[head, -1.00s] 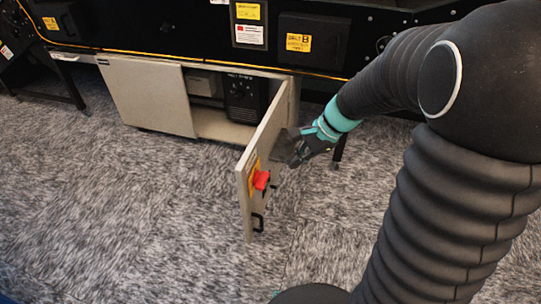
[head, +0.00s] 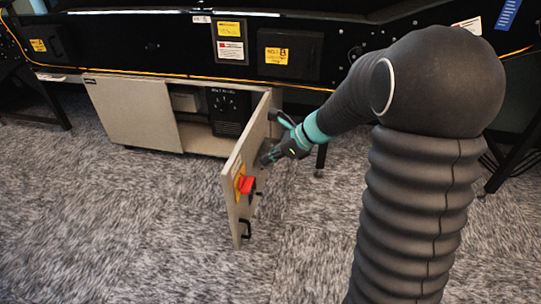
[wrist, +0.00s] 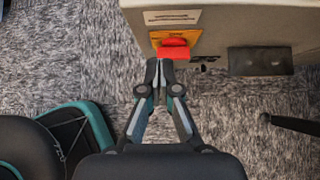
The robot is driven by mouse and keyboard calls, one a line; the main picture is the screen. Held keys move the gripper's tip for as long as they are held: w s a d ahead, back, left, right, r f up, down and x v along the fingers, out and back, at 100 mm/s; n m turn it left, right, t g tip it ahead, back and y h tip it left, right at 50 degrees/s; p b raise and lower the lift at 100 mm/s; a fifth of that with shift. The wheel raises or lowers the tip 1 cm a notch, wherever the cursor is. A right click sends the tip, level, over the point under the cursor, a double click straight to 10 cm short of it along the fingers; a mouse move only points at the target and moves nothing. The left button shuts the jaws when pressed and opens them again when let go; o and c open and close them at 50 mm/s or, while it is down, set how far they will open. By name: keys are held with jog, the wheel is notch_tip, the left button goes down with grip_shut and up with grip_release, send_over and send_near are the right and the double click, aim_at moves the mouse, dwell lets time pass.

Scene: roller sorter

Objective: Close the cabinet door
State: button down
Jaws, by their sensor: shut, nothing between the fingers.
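The cabinet (head: 133,112) stands under the black machine, its right door (head: 239,178) swung open toward me. The door has a red knob (head: 246,185) on a yellow label and a black handle (head: 245,228) near its bottom corner. Behind it the cabinet inside shows a dark unit (head: 229,108). My gripper (head: 266,158) is at the right, outer side of the door, near its face. In the wrist view my gripper (wrist: 160,66) is shut and empty, its tips just below the red knob (wrist: 174,49). I cannot tell whether the tips touch the door.
The black machine (head: 150,45) runs above the cabinet with labels and boxes on its front. Its legs (head: 321,158) stand on the carpet at right and left. The grey carpet (head: 120,220) in front of the door is clear.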

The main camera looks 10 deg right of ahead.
aim_at(234, 168)
jog(key=a+f, duration=0.1)
jog(key=a, duration=0.1)
jog(key=w+a+f, duration=0.1)
jog(key=a, duration=0.1)
jog(key=w+a+f, duration=0.1)
jog(key=a+f, duration=0.1)
jog(key=shift+w+a, duration=0.5)
jog(key=shift+a, duration=0.25)
